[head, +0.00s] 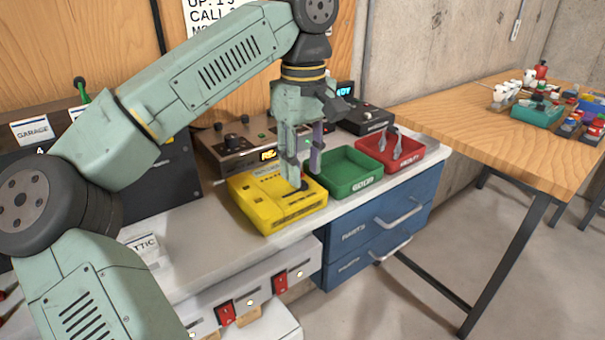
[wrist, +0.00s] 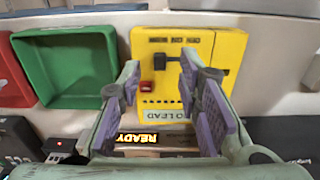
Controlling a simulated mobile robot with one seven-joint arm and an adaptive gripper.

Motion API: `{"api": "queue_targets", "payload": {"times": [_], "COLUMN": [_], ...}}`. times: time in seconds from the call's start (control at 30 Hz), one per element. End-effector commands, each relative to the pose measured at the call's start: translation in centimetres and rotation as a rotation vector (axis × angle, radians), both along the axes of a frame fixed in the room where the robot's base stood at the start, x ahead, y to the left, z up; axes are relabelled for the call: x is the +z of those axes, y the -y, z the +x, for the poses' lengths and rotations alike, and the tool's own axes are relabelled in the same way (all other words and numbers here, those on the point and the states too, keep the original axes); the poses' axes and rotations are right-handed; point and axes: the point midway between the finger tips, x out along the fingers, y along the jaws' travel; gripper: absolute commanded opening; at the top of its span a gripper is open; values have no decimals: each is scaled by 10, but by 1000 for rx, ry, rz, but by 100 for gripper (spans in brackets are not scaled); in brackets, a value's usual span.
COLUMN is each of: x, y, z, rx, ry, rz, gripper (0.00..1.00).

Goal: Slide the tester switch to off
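The yellow tester (head: 265,208) lies on the grey counter, and its face also shows in the wrist view (wrist: 222,95). It has a small red part (wrist: 146,87), a row of dark dots and a label reading "LEAD". A dark slider switch (wrist: 173,58) shows near its far half, partly hidden by my gripper's right finger. Small dark lettering sits above it, too blurred to read. My gripper (wrist: 161,64) is open, pointing down over the tester, with one fingertip on each side of the switch's left part. I cannot tell whether either finger touches it.
A green tray (head: 349,184) and a red tray (head: 412,160) holding a grey tool stand right of the tester. A box with a lit display (head: 235,147) stands behind it. Blue drawers (head: 350,262) are below. A wooden table (head: 460,120) with small items stands at right.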

Motion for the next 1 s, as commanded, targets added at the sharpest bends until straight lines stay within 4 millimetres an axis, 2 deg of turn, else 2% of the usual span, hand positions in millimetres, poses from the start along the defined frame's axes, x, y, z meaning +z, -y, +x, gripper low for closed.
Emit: {"api": "queue_targets", "payload": {"times": [0.2, 0.5, 1.0], "x": [-20, -23, -22], "y": [0, 0, 0], "z": [0, 0, 0], "rx": [1, 1, 1], "ry": [0, 1, 1], "rz": [1, 1, 1], "gripper": [32, 32, 0]}}
